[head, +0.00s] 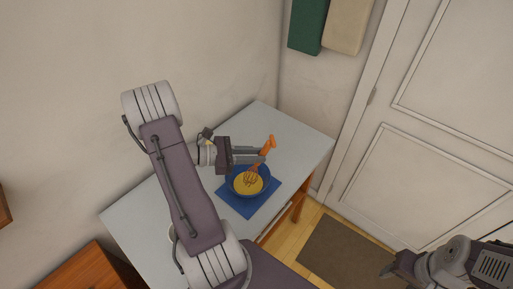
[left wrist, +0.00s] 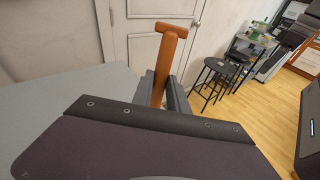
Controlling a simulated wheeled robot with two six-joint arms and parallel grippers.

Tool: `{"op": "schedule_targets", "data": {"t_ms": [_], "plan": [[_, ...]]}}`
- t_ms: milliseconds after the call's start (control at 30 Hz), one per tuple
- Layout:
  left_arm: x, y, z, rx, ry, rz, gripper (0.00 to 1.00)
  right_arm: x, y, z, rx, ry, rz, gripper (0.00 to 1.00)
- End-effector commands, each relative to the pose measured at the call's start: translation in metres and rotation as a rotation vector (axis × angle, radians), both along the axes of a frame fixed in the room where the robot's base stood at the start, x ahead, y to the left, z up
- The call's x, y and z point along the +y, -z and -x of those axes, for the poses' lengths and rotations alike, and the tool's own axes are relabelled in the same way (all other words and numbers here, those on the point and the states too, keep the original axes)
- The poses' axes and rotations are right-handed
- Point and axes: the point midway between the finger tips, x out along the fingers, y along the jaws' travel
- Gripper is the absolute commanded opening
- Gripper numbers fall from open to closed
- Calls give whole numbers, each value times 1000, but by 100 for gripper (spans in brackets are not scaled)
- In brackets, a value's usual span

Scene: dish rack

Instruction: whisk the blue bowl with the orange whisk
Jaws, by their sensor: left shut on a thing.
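The blue bowl (head: 265,191) stands on a blue mat (head: 237,204) on the grey table and holds a yellow content. The orange whisk (head: 268,145) leans in it, its wire head in the yellow content and its T-shaped handle up. My left gripper (head: 262,155) is shut on the whisk's handle, above the far side of the bowl. In the left wrist view the handle (left wrist: 167,62) rises from between the fingers; the bowl is hidden there. My right gripper (head: 390,268) is at the lower right, away from the table; its fingers are too small to judge.
The grey table (head: 290,140) has free room behind and right of the bowl. A wall and door (head: 440,120) stand beyond. Black stools (left wrist: 218,72) show in the left wrist view.

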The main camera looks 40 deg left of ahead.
Motion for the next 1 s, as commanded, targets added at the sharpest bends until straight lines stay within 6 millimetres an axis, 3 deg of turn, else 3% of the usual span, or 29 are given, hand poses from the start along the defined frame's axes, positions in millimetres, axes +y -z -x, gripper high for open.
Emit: {"op": "schedule_targets", "data": {"t_ms": [133, 300, 733, 867, 1000], "plan": [[-11, -1, 26, 0, -4, 1, 0, 0, -4, 0, 0, 0, 0, 52], [-15, 0, 32, -2, 1, -1, 0, 0, -4, 0, 0, 0, 0, 52], [33, -1, -17, -1, 0, -1, 0, 0, -14, 0, 0, 0, 0, 52], [33, -1, -16, -1, 0, 1, 0, 0, -14, 0, 0, 0, 0, 52], [7, -3, -5, 2, 1, 4, 0, 0, -19, 0, 0, 0, 0, 52]]}}
